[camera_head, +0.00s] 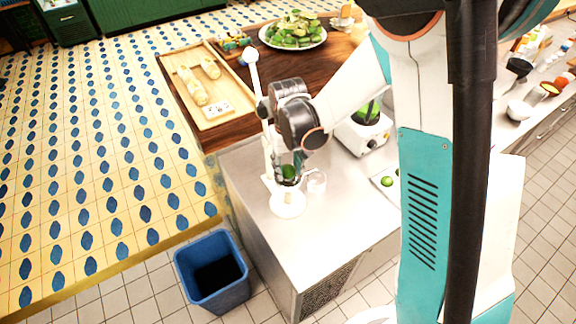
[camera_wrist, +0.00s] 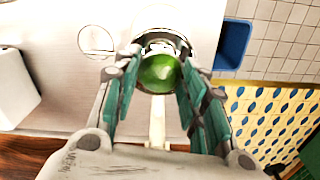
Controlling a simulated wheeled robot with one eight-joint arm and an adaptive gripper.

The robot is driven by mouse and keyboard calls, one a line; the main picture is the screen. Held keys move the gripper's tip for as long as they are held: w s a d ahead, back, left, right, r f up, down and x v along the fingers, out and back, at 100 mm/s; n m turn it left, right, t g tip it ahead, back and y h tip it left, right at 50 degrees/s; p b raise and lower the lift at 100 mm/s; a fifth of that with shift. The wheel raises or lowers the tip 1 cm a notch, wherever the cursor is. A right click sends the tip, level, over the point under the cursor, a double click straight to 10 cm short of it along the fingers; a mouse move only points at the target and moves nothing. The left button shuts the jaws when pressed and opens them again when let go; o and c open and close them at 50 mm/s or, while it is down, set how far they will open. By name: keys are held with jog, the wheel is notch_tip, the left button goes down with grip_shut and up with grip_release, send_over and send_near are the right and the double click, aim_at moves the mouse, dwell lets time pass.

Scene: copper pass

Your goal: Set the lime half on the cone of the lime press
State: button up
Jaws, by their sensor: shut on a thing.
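The green lime half (camera_wrist: 158,74) is between my fingertips, its rounded skin facing the wrist camera. It shows as a small green patch (camera_head: 288,172) in the head view. My gripper (camera_head: 286,174) is shut on it, pointing down over the lime press. The white press has a round base (camera_head: 288,205) on the steel counter and a tall raised lever with a white knob (camera_head: 250,55). In the wrist view the press's metal cup rim (camera_wrist: 166,40) shows just behind the lime. The cone is hidden, so I cannot tell whether the lime touches it.
A clear glass (camera_head: 317,182) stands just right of the press. A blender (camera_head: 364,132) and a board with green limes (camera_head: 386,181) are farther right. A blue bin (camera_head: 212,270) stands on the floor. The counter front (camera_head: 310,250) is clear.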

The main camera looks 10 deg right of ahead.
aim_at(288, 167)
jog(key=shift+f, duration=0.2)
jog(key=o, duration=0.7)
jog(key=shift+r, duration=0.1)
notch_tip(288, 167, up, 12)
jog(key=p, duration=0.1)
jog(key=s+d+r+t, duration=0.2)
jog(key=s+d+r, duration=0.1)
jog(key=s, duration=0.3)
jog(key=s+d+r+m+t, duration=0.1)
jog(key=s+d+r+t, duration=0.1)
jog(key=s+d+r, duration=0.2)
jog(key=s+d+r+m+t, duration=0.1)
jog(key=s+d+r+t, duration=0.2)
jog(key=s, duration=0.5)
jog(key=shift+s+d+r, duration=0.1)
jog(key=shift+d+r, duration=0.3)
jog(key=shift+d, duration=0.15)
